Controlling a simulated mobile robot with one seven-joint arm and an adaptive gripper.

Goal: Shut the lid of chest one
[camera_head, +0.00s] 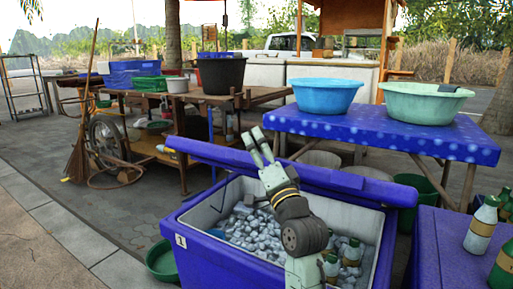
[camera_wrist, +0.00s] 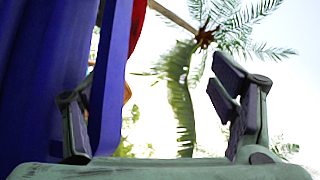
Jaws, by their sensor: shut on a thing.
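Chest one (camera_head: 195,250), a blue cooler labelled 1, stands open in the head view with ice and several green bottles inside. Its blue lid (camera_head: 340,183) is raised along the back, seen nearly edge-on. My gripper (camera_head: 252,134) reaches up over the chest at the lid, its fingers a little spread. In the wrist view, the lid's blue edge (camera_wrist: 110,80) runs between the fingers, close to the left one, with sky showing toward the right finger. The fingers' exact contact with the lid is not clear.
A blue table (camera_head: 400,136) with a blue basin (camera_head: 325,93) and a green basin (camera_head: 424,102) stands behind the lid. Another blue chest (camera_head: 440,260) with bottles is at right. A cart (camera_head: 150,150) and broom (camera_head: 84,120) are at left. Paving at front left is clear.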

